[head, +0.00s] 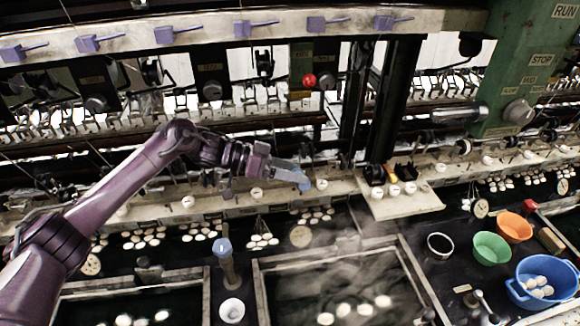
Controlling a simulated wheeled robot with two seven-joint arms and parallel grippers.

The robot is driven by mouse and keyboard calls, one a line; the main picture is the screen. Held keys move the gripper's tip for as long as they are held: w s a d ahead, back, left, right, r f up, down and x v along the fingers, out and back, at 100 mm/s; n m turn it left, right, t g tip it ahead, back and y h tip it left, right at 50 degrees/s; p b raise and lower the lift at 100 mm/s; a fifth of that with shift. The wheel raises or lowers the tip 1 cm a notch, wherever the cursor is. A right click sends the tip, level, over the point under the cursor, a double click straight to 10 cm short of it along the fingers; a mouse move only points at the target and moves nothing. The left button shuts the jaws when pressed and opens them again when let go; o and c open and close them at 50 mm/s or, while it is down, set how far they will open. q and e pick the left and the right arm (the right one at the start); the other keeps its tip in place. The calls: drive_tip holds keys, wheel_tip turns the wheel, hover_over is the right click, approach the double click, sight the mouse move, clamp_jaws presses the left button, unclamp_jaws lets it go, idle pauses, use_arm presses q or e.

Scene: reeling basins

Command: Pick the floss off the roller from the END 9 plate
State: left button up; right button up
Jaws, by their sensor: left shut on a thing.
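My left gripper (292,174) reaches in from the left over the long pale ledge of the reeling machine. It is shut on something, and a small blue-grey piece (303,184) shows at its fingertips. I cannot tell what this piece is. The gripper is beside a round white button-like disc (321,184) on the ledge (345,188). I cannot make out the floss, its roller or the END 9 plate; the lettering along the ledge is too small to read. My right gripper is not in view.
Below the ledge is a steaming basin (256,290) with white cocoons. A blue-topped tool (222,247) stands left of it. Green (491,248), orange (515,228) and blue (541,281) bowls sit at right. A dark post (398,100) rises behind.

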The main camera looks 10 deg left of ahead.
use_arm(q)
drive_tip(key=s+d+r+p, duration=0.2)
drive_tip(key=s+r+p, duration=0.2)
drive_tip(key=s, duration=0.1)
drive_tip(key=shift+r, duration=0.35)
idle(0.3)
